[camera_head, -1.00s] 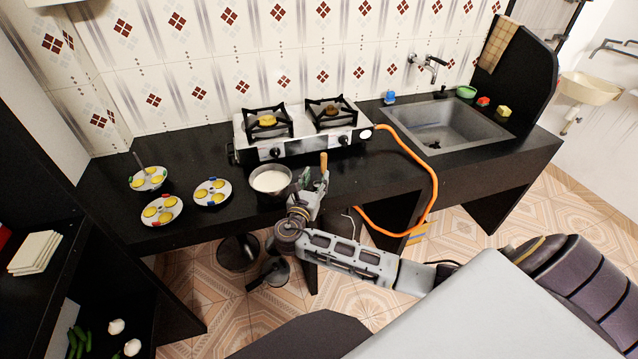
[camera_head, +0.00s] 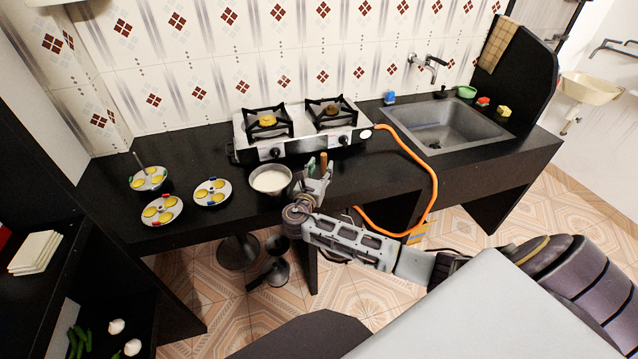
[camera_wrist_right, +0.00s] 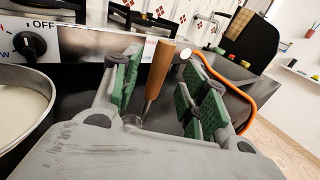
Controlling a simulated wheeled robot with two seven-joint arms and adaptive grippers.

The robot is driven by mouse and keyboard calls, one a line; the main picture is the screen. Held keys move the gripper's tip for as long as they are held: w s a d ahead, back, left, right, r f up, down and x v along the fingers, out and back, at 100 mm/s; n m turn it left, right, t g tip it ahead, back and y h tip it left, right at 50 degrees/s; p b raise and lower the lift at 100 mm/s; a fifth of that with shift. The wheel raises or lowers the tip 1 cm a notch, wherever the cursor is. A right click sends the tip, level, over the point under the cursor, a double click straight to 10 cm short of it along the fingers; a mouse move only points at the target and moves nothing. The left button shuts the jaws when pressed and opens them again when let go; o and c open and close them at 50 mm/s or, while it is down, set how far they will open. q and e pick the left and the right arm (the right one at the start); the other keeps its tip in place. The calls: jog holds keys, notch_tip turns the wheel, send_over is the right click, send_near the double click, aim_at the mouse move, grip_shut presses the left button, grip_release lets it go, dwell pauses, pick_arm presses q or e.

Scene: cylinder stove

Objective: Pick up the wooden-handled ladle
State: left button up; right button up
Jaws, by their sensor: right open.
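The ladle's wooden handle (camera_head: 323,161) stands nearly upright at the front of the counter, just right of the pot of white liquid (camera_head: 271,180). In the right wrist view the wooden handle (camera_wrist_right: 160,70) rises between the two green-padded fingers, with its metal shaft below. My right gripper (camera_head: 317,165) is open around the handle, which appears closer to the left finger; I cannot tell whether they touch. My left gripper is not in view.
A two-burner stove (camera_head: 300,135) stands behind the ladle. Plates of yellow food (camera_head: 212,192) sit on the left of the counter. An orange hose (camera_head: 436,190) loops down on the right, near the sink (camera_head: 445,122).

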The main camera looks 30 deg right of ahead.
aim_at(323, 164)
jog(key=x, duration=0.3)
jog(key=shift+f, duration=0.15)
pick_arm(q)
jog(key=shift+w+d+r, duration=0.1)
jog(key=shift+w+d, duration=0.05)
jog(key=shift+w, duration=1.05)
pick_arm(e)
jog(key=shift+w+d, duration=0.4)
jog(key=shift+d, duration=0.05)
